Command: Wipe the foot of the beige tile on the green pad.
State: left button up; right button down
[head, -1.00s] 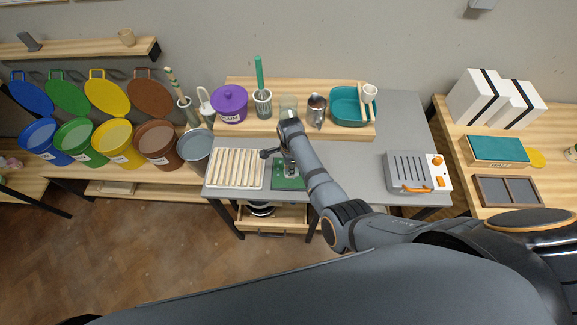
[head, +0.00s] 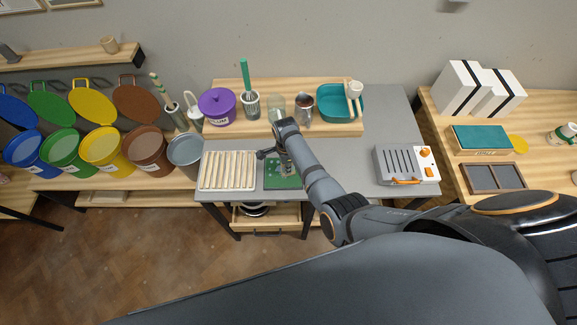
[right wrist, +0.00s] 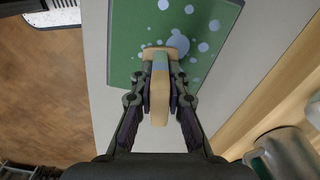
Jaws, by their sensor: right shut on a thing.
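The green pad (head: 272,179) lies on the grey table beside the slatted rack. In the right wrist view the pad (right wrist: 128,45) shows several pale blue spots. My right gripper (right wrist: 160,72) is shut on the beige tile (right wrist: 159,102) and holds it over the pad's near part. The tile's wider foot end points to the pad, with a bluish-grey band just behind it. Whether the foot touches the pad I cannot tell. In the head view my right gripper (head: 286,166) hides most of the tile. My left gripper is not in view.
The slatted rack (head: 228,171) stands just left of the pad. Behind are a purple pot (head: 218,107), a brush holder (head: 250,105), a metal jug (head: 304,110) and a teal basin (head: 338,106). A grey box with orange knobs (head: 403,166) stands right. The table between is clear.

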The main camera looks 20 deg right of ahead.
jog(key=shift+w+a, duration=0.15)
jog(key=shift+a, duration=0.7)
jog(key=shift+a+f+b, duration=0.1)
jog(key=shift+b, duration=0.2)
jog(key=shift+w+a+b, duration=0.15)
jog(key=shift+a+b, duration=0.05)
jog(key=shift+a, duration=0.3)
jog(key=shift+w+a+b, duration=0.15)
jog(key=shift+a+b, duration=0.05)
jog(key=shift+a, duration=0.55)
jog(key=shift+r, duration=0.2)
